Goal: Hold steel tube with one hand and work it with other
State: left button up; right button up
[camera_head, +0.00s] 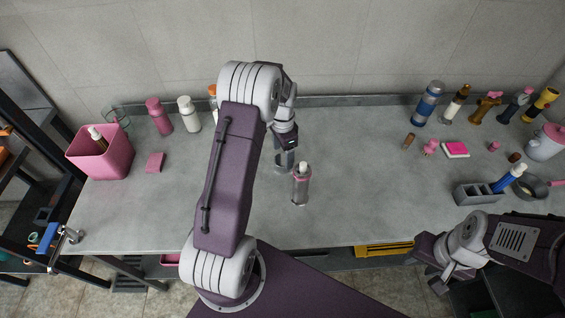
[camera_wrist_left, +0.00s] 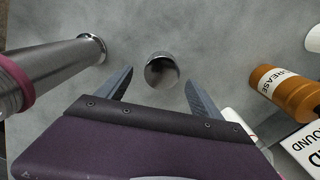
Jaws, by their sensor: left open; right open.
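A short steel tube (camera_head: 284,161) stands upright on the grey worktop. In the left wrist view the steel tube (camera_wrist_left: 162,70) shows its round open top. My left gripper (camera_head: 286,147) is above the tube, pointing down. In the left wrist view its open fingers (camera_wrist_left: 158,88) are on either side of the tube's lower edge, with gaps, and hold nothing. My right gripper (camera_head: 428,263) is low at the right, off the worktop's front edge, apart from the tube; its jaws are hard to make out.
A pinkish-grey cylinder with a pale top (camera_head: 301,187) stands close to the tube, front right. A pink bin (camera_head: 103,158) and bottles stand left. A blue bottle (camera_head: 427,104), tools and a grey slotted holder (camera_head: 478,195) are right. The worktop's middle right is clear.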

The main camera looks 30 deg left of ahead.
aim_at(282, 160)
pick_arm(q)
jog(key=shift+f, duration=0.1)
jog(key=f, duration=0.5)
jog(key=shift+a+f, duration=0.15)
jog(key=shift+a, duration=0.05)
jog(key=c, duration=1.4)
